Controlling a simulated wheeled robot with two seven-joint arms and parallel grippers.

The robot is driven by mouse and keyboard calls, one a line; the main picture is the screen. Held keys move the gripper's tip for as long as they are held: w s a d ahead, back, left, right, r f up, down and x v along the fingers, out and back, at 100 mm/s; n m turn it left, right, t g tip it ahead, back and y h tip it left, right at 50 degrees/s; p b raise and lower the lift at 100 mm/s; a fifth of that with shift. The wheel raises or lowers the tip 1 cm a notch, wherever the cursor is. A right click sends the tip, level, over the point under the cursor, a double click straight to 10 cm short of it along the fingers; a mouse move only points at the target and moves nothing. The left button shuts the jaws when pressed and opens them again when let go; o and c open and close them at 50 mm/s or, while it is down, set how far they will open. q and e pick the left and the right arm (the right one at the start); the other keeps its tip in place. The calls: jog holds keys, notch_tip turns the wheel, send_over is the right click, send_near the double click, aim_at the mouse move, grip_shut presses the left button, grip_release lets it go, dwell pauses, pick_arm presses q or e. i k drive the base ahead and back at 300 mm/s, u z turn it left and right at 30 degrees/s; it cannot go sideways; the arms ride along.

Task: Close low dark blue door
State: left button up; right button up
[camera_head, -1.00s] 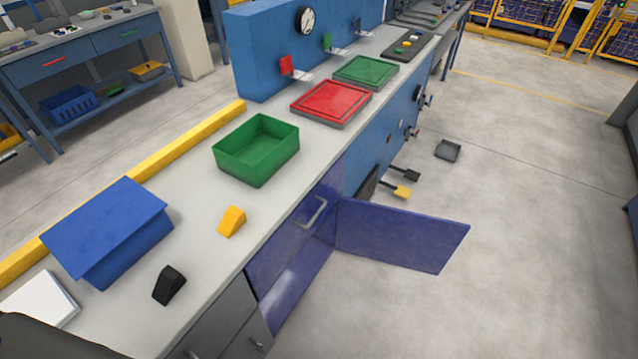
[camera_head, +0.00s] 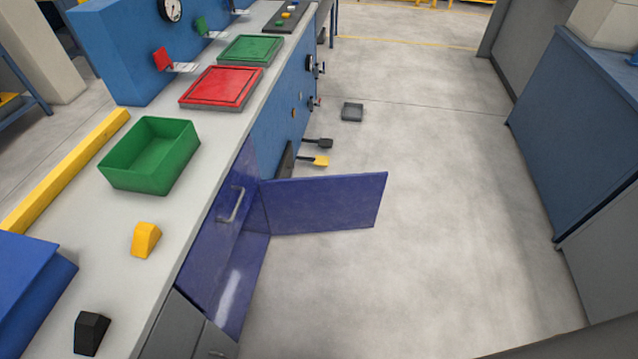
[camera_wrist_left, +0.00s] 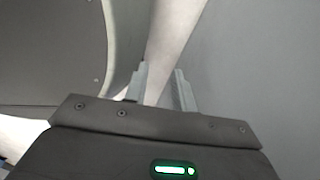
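The low dark blue door (camera_head: 325,205) stands wide open in the head view. It sticks out from the workbench front over the floor, to the right in the picture. Beside it is a dark blue front panel (camera_head: 215,245) with a grey handle (camera_head: 235,204). No gripper touches the door. My left gripper (camera_wrist_left: 162,88) shows only in the left wrist view. Its two fingers are apart with nothing clearly held between them. My right gripper is in neither view.
The workbench top (camera_head: 185,208) carries a green bin (camera_head: 150,160), a yellow block (camera_head: 145,240), a black block (camera_head: 90,332) and a red tray (camera_head: 222,88). A grey tray (camera_head: 352,112) lies on the floor. Floor right of the door is clear up to a blue cabinet (camera_head: 585,120).

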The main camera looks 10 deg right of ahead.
aim_at(334, 202)
jog(key=z, duration=1.65)
jog(key=i, duration=4.25)
jog(key=u, duration=1.95)
jog(key=i, duration=0.8)
jog(key=u, duration=2.9)
